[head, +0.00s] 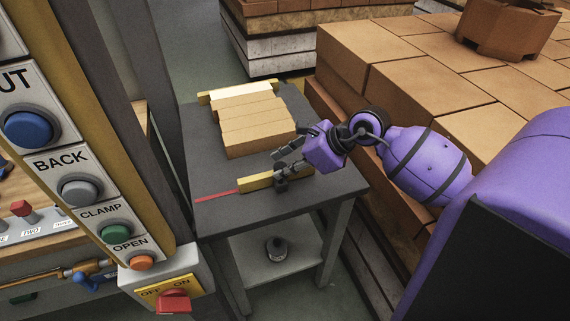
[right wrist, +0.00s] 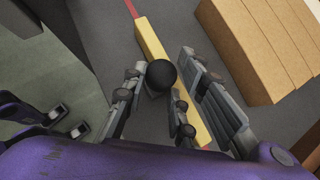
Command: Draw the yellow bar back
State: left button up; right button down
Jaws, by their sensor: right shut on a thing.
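The yellow bar (head: 257,182) lies near the front edge of a dark grey table (head: 207,167), apart from the row of tan bricks (head: 252,122). A black ball knob (right wrist: 161,75) stands at the bar; the yellow bar also shows in the right wrist view (right wrist: 149,38). My right gripper (head: 281,170) is at the bar, with its fingers on both sides of the knob and shut on it. The fingers hide part of the bar. My left gripper is in neither view.
A second yellow strip (head: 238,91) lies behind the bricks. A red line (head: 215,195) runs left from the bar's end. A control panel with BACK (head: 80,190), CLAMP and OPEN buttons stands at left. A large brick stack (head: 430,90) is close on the right.

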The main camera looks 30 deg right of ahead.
jog(key=shift+s+a+f, duration=0.2)
jog(key=shift+s+a, duration=0.05)
jog(key=shift+s, duration=0.05)
jog(key=c, duration=1.5)
grip_release()
jog(key=shift+s, duration=0.1)
jog(key=shift+d+r, duration=0.1)
jog(key=shift+r, duration=0.1)
jog(key=v, duration=1.2)
